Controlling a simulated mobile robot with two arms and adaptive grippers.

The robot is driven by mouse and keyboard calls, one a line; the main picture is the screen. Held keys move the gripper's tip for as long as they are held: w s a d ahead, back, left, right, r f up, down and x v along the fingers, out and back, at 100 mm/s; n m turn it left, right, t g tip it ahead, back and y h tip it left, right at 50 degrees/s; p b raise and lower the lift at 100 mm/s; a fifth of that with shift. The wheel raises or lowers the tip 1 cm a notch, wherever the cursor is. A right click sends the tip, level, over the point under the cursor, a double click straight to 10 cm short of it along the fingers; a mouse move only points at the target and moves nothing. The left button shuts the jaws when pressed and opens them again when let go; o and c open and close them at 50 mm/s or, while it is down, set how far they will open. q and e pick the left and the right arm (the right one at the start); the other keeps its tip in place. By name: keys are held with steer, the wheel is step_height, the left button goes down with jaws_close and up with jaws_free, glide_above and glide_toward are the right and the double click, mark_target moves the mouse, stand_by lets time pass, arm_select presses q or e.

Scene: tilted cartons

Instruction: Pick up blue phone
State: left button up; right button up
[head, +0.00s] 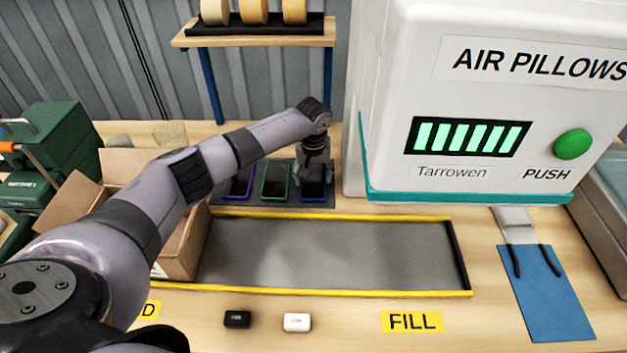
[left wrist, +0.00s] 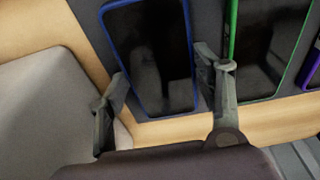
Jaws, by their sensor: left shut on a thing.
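The blue phone (head: 313,190) has a dark screen and a blue rim. It lies at the right end of a dark mat (head: 262,203), beside a green phone (head: 275,181) and a purple phone (head: 239,182). My left gripper (head: 316,168) reaches down over the blue phone and partly hides it. In the left wrist view, the blue phone (left wrist: 155,50) sits between the two fingers of my left gripper (left wrist: 162,70), which is shut on its side edges. The green phone (left wrist: 265,45) is close beside one finger. My right gripper is out of view.
A large white air-pillow machine (head: 480,90) stands close to the right of the mat. An open carton (head: 185,245) is under my left arm. A yellow-edged grey tray area (head: 330,254) lies in front and is empty.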

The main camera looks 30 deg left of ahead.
arm_select(q)
steer(key=c, duration=0.6)
steer(key=shift+r, duration=0.1)
steer(key=shift+c, duration=0.2)
